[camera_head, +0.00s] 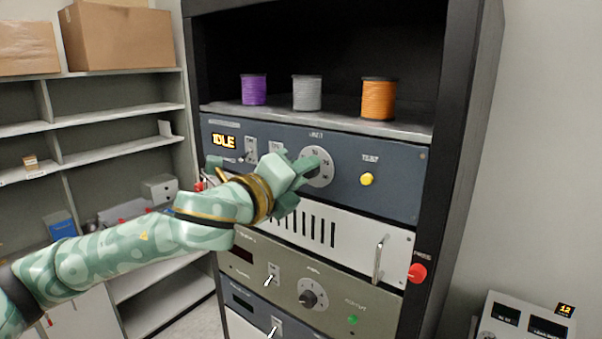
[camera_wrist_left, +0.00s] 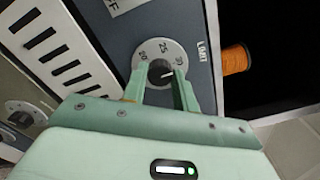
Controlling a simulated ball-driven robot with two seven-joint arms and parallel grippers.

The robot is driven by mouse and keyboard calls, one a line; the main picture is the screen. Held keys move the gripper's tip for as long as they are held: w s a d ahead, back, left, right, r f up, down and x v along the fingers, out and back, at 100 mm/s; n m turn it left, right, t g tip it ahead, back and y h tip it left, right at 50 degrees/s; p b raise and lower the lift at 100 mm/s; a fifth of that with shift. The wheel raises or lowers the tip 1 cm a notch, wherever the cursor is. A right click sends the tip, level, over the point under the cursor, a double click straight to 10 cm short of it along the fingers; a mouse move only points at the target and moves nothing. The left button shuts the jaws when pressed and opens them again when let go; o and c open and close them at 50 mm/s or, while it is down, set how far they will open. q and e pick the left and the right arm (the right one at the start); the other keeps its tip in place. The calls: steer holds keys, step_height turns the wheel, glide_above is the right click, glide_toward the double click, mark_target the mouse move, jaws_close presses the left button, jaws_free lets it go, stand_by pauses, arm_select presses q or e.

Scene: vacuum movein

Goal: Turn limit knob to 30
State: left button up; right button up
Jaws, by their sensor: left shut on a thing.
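The limit knob (camera_wrist_left: 160,73) is a dark knob on a grey dial marked 20, 25 and 30, seen in the left wrist view. Its white pointer line points to the right, close to the 30 mark. In the head view, the grey limit dial (camera_head: 324,174) shows on the blue-grey top panel, and my gripper hides most of the knob. My left gripper (camera_head: 308,167) is shut on the knob. In the left wrist view its two green fingers (camera_wrist_left: 161,84) stand on either side of it. My right gripper is in neither view.
The top panel has a lit IDLE display (camera_head: 223,141) and a yellow button (camera_head: 367,179). Purple (camera_head: 254,90), grey (camera_head: 307,93) and orange (camera_head: 378,99) spools stand on the shelf above. A white vented panel with a metal handle (camera_head: 379,257) and a red button (camera_head: 417,273) are below.

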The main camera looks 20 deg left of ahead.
arm_select(q)
steer(key=shift+f, duration=0.1)
steer(key=o, duration=1)
steer(key=shift+c, duration=0.2)
steer(key=shift+s, duration=0.1)
steer(key=b+v, duration=1.4)
steer(key=v, duration=0.2)
steer(key=shift+b, duration=0.4)
steer(key=shift+s, duration=0.1)
